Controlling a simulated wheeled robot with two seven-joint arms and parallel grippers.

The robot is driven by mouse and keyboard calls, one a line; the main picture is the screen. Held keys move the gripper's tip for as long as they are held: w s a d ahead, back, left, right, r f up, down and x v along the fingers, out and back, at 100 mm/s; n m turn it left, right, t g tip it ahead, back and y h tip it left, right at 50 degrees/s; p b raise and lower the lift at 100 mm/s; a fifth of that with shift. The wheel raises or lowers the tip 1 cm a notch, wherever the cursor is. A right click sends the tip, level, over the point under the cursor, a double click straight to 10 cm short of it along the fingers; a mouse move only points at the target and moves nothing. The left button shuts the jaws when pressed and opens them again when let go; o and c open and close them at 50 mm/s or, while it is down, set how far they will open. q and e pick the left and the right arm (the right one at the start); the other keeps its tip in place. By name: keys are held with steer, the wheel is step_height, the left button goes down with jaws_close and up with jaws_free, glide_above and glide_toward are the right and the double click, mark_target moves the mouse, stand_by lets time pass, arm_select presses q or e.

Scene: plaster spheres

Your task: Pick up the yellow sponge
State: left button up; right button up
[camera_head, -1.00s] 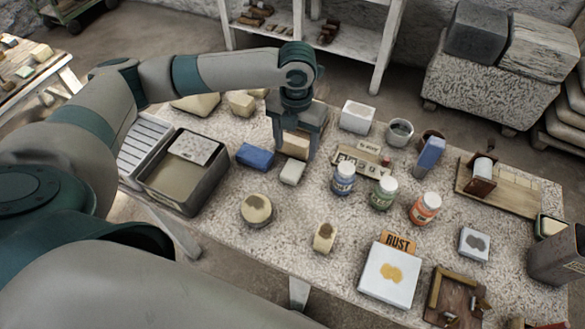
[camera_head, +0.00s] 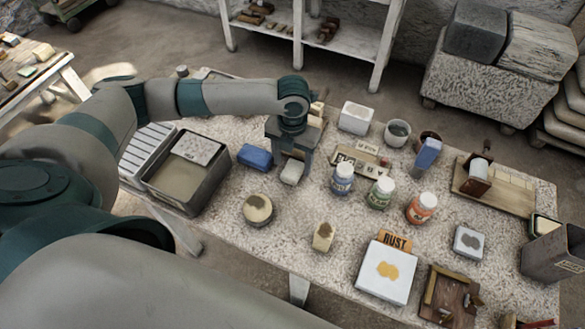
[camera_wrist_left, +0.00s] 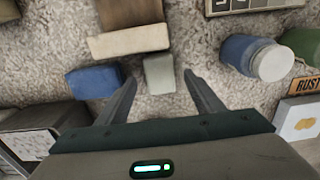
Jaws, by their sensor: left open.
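No plain yellow sponge stands out, and I cannot tell which piece it is. A small pale, greyish-cream block (camera_head: 292,173) lies on the speckled table (camera_head: 285,250); it also shows in the left wrist view (camera_wrist_left: 158,74). My left gripper (camera_head: 290,168) is open above it, and in the wrist view the fingertips (camera_wrist_left: 159,80) point to either side of the block, apart from it. My right gripper is out of view.
A blue block (camera_head: 255,157) lies left of the gripper, beside a grey tub (camera_head: 187,195). A tan block (camera_wrist_left: 128,42) lies just behind the pale block. Blue (camera_head: 342,180), green (camera_head: 380,194) and orange (camera_head: 421,209) jars stand to the right. The table front is partly clear.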

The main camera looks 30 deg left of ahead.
arm_select(q)
steer(key=shift+f, duration=1.1)
steer(key=c, duration=1.2)
steer(key=shift+r, duration=0.1)
